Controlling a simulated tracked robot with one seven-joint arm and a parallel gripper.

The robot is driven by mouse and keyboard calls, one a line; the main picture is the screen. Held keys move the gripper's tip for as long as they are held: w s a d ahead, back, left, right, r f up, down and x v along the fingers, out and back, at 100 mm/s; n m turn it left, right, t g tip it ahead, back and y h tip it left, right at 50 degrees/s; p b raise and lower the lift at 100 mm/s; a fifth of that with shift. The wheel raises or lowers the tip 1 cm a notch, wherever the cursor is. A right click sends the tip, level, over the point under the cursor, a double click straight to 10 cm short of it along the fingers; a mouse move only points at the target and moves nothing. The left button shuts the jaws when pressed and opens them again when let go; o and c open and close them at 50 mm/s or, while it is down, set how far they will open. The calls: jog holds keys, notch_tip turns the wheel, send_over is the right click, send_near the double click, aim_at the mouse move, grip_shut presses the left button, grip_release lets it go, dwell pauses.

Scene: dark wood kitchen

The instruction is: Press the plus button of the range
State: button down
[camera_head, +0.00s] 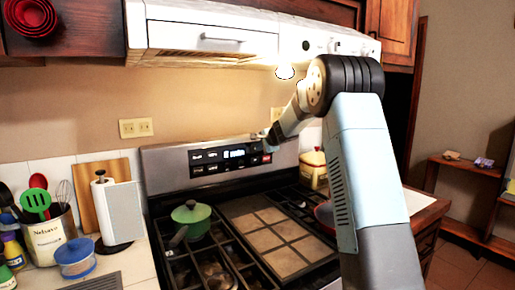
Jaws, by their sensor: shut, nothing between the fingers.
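The range (160,158) stands against the back wall, with an upright steel back panel. A black control panel (230,157) on it has a lit display and several small buttons. The plus button cannot be made out at this size. My gripper (268,141) is at the upper right end of the control panel, close in front of the range's back panel. It is shut and empty. Whether it touches the panel cannot be told. My arm comes in from the right and covers the right part of the range.
A green lidded pot (191,219) sits on the left burners, and a red pan (325,214) is partly hidden by my arm. The white range hood (215,38) hangs above. A paper towel roll (120,212) and utensil crock (48,236) stand on the left counter.

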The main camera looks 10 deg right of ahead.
jog(key=v, duration=1)
jog(key=shift+s+d, duration=0.25)
jog(key=shift+d, duration=0.05)
jog(key=shift+f, duration=0.1)
